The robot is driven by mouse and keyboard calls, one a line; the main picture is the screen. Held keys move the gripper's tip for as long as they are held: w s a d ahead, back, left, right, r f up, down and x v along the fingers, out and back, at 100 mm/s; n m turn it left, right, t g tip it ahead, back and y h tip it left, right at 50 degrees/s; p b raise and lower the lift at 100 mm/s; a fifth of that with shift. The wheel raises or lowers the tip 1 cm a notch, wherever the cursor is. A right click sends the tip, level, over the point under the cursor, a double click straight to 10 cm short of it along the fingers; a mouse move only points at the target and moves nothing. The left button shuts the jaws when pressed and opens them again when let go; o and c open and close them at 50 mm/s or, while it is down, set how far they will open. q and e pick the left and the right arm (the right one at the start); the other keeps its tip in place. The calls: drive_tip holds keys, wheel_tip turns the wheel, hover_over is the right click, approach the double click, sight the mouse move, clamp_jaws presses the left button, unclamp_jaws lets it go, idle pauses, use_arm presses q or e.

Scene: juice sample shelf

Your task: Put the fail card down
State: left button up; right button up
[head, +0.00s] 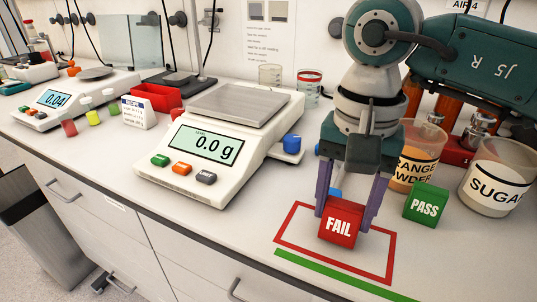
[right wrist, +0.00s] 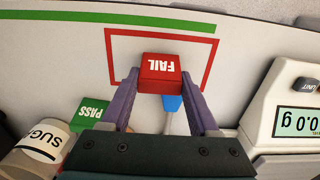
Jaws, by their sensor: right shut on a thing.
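The red fail card (head: 340,222) is a small block with FAIL on its face. My right gripper (head: 345,212) is shut on it, with a purple finger on either side. The card is over the red outlined rectangle (head: 287,221) on the bench; I cannot tell whether it touches the surface. In the right wrist view the fail card (right wrist: 161,73) sits between the fingertips of my right gripper (right wrist: 161,84), inside the red outline (right wrist: 108,48). My left gripper is not in view.
The green PASS block (head: 426,205) stands just right of the outline, before the sugar jar (head: 497,178) and orange powder jar (head: 415,155). A scale (head: 208,150) reading 0.0 g stands left. A green line (head: 330,272) runs along the front. A blue object (right wrist: 173,103) lies behind the card.

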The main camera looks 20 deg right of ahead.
drive_tip(key=shift+f, duration=0.4)
drive_tip(key=shift+f, duration=0.15)
drive_tip(key=o, duration=1.3)
drive_tip(key=shift+o, duration=0.2)
